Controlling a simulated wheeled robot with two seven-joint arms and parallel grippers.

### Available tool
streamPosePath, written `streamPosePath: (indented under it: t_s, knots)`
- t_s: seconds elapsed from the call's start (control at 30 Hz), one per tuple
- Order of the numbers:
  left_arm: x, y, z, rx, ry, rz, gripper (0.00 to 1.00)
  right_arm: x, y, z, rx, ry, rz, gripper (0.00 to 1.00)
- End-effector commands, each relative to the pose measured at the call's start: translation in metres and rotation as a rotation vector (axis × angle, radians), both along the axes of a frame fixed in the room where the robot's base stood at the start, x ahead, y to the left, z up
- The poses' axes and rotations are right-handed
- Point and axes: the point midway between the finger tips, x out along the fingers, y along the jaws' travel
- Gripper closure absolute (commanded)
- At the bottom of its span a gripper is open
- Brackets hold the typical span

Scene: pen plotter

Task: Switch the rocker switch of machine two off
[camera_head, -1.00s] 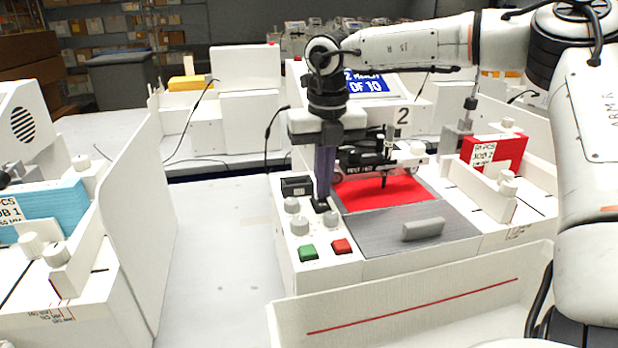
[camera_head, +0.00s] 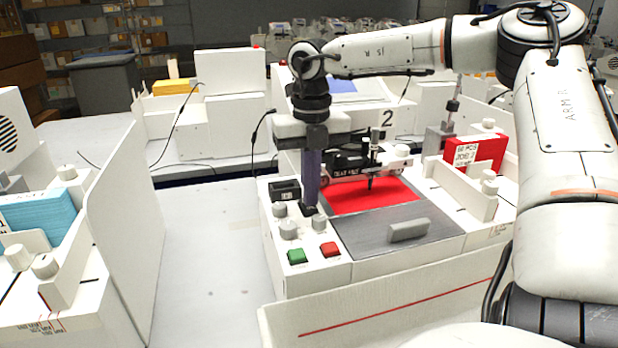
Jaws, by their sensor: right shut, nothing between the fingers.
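Machine two (camera_head: 345,272) is the white plotter with the "2" sign (camera_head: 387,118), a red sheet and a grey plate. My right gripper (camera_head: 309,207) points straight down over the left side of its panel, its purple-grey fingers shut and empty. The fingertips are at a small black part behind the grey knobs, which looks like the rocker switch. The fingers cover most of it, so I cannot tell its position or whether they touch it. My left gripper is not in view.
A black box (camera_head: 285,190) sits left of the fingers. Grey knobs (camera_head: 289,229), a green button (camera_head: 297,256) and a red button (camera_head: 329,249) lie in front. The pen carriage (camera_head: 350,165) is close on the right. A white partition (camera_head: 125,225) stands left, beyond clear table.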

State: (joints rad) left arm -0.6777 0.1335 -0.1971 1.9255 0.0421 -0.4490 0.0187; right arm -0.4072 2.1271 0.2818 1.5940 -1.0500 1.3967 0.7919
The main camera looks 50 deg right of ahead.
Motion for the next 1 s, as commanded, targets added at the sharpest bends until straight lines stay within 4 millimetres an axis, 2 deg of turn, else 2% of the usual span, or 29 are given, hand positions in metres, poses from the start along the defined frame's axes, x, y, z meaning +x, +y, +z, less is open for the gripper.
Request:
streamPosePath:
  t_s: [0.03,0.17,0.27,0.47,0.53,0.8,1.0]
  knots:
    - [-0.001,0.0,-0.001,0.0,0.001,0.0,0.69,-0.008,0.002,-0.01,0.01,0.034,0.0,1.0]
    - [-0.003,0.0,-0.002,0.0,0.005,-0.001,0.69,-0.008,0.002,-0.01,0.01,0.034,0.0,1.0]
    - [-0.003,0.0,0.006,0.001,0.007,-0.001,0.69,-0.008,0.001,0.001,0.008,0.03,-0.001,1.0]
    - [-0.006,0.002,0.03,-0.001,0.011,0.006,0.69,-0.009,-0.003,0.048,0.002,0.008,-0.011,1.0]
    - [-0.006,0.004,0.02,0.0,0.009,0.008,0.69,-0.007,-0.004,0.058,-0.002,0.003,-0.012,1.0]
    - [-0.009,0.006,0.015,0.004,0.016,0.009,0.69,-0.006,-0.004,0.117,-0.002,0.0,-0.011,1.0]
    - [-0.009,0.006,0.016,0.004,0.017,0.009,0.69,-0.006,-0.004,0.138,-0.002,0.0,-0.011,1.0]
